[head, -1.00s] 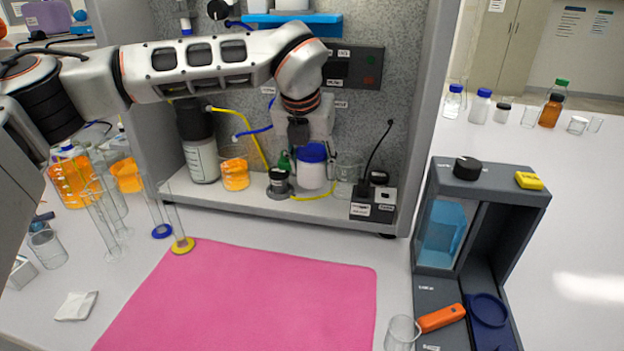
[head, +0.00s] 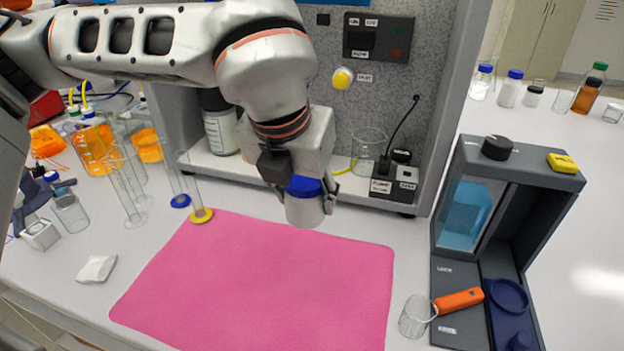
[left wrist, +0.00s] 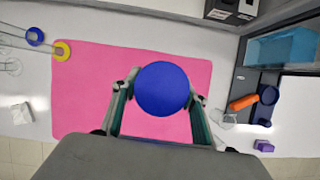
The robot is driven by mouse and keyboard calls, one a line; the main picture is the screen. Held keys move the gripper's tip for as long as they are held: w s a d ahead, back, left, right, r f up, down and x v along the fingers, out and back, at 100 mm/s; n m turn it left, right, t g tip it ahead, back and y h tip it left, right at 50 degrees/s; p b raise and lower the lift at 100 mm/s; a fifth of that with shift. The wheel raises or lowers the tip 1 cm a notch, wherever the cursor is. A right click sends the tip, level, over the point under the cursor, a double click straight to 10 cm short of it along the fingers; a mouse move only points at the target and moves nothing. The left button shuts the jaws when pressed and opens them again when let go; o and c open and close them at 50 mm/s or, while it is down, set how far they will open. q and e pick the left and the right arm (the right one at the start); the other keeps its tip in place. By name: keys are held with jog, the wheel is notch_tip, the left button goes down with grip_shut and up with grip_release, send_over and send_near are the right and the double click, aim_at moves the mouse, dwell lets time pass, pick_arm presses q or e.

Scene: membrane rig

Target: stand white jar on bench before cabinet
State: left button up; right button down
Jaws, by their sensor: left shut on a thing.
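The white jar (head: 305,210) with a blue lid is in my left gripper (head: 306,196), whose fingers close on its sides. It is roughly upright, out in front of the cabinet (head: 425,150), and overlaps the rear edge of the pink mat in the head view. I cannot tell how far its base is above the bench (head: 225,300). In the left wrist view the blue lid (left wrist: 162,89) sits between the fingers, with the mat below. My right gripper is not in view.
The pink mat (head: 260,285) is bare. Glass cylinders with a yellow base (head: 201,215) and a blue base stand left of it. A grey unit (head: 515,175) and a beaker (head: 413,318) stand right. A glass beaker (head: 369,148) remains inside the cabinet.

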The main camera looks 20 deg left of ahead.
pick_arm(q)
jog(key=w+r+p, duration=0.1)
jog(key=w+d+r+p, duration=0.1)
jog(key=p, duration=0.1)
jog(key=shift+w+r, duration=0.1)
jog(key=shift+w, duration=0.1)
jog(key=shift+m, duration=0.6)
jog(key=w+a+f+p, duration=0.1)
jog(key=w+f+p, duration=0.1)
jog(key=f, duration=0.1)
jog(key=w+a+f+p, duration=0.1)
jog(key=w+f+p, duration=0.1)
jog(key=w+f, duration=0.1)
jog(key=w+f+p, duration=0.2)
jog(key=w+f, duration=0.1)
jog(key=f, duration=0.1)
jog(key=shift+w+a, duration=0.1)
jog(key=shift+a, duration=0.3)
jog(key=shift+f, duration=0.65)
jog(key=shift+f+b, duration=0.3)
jog(key=shift+f, duration=0.3)
